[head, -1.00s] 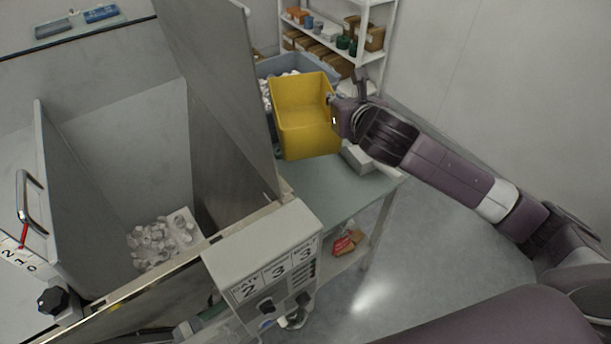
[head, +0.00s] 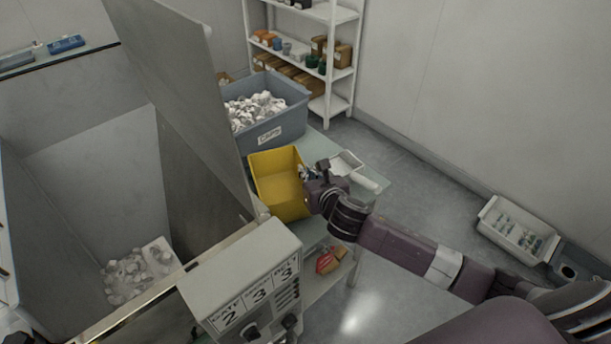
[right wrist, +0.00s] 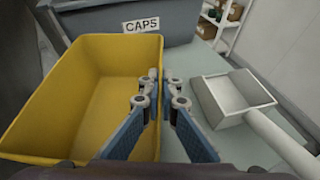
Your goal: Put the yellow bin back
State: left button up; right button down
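The yellow bin (head: 265,163) is upright and looks empty, in front of the grey CAPS tub at the bench. It also fills the left of the right wrist view (right wrist: 55,95). My right gripper (head: 307,174) is at the bin's right wall. In the right wrist view its fingers (right wrist: 161,88) straddle that wall, one inside and one outside, and are closed on it. I cannot tell whether the bin's base touches the bench.
The grey CAPS tub (head: 286,122), full of white caps, stands behind the bin. A white scoop (head: 345,163) lies just right of my gripper on the green bench (head: 375,184). A tall grey panel (head: 190,90) stands close on the left, and a control box (head: 240,270) in front.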

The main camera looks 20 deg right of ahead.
jog(key=shift+f, duration=0.6)
jog(key=shift+f, duration=0.1)
jog(key=c, duration=2.2)
grip_release()
jog(key=shift+o, duration=0.2)
jog(key=shift+s, duration=0.1)
jog(key=v, duration=1.2)
